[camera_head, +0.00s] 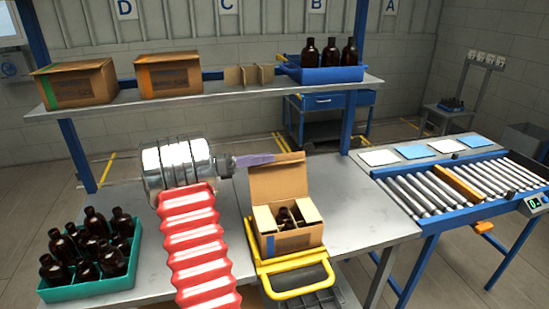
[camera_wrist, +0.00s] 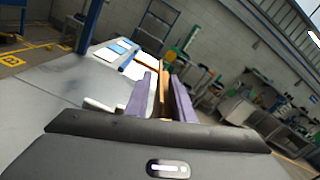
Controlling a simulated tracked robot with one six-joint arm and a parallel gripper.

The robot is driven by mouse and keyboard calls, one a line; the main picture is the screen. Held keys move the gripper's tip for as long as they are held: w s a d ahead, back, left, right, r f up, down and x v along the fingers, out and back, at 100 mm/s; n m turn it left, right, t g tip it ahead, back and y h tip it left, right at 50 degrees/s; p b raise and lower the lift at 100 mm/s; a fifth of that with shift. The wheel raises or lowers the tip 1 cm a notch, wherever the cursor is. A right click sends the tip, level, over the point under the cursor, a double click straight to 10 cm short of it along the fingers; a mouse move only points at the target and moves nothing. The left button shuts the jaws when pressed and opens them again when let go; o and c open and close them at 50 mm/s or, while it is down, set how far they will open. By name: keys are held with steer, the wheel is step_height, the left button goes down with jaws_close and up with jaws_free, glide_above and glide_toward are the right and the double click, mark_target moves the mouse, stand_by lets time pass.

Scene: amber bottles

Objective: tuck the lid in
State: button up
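The cardboard box (camera_head: 289,242) stands open on the bench. Its lid (camera_head: 279,182) stands upright at the back edge. Bottles (camera_head: 287,216) and cardboard dividers are inside. My gripper (camera_head: 262,159) is at the lid's top left corner, its purple fingers level with the top edge. In the wrist view, the two purple fingers (camera_wrist: 163,95) are a small distance apart, with narrow brown strips between them, which look like cardboard. I cannot tell whether the fingers press on the lid.
A yellow-handled frame (camera_head: 297,274) sits in front of the box. A teal crate (camera_head: 120,285) of amber bottles is at left. A roller conveyor (camera_head: 455,187) is at right. A shelf (camera_head: 215,92) with cartons and a blue bottle tray (camera_head: 325,75) runs behind. Bench right of the box is clear.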

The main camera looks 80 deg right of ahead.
steer(key=shift+x, duration=1.95)
jaws_close()
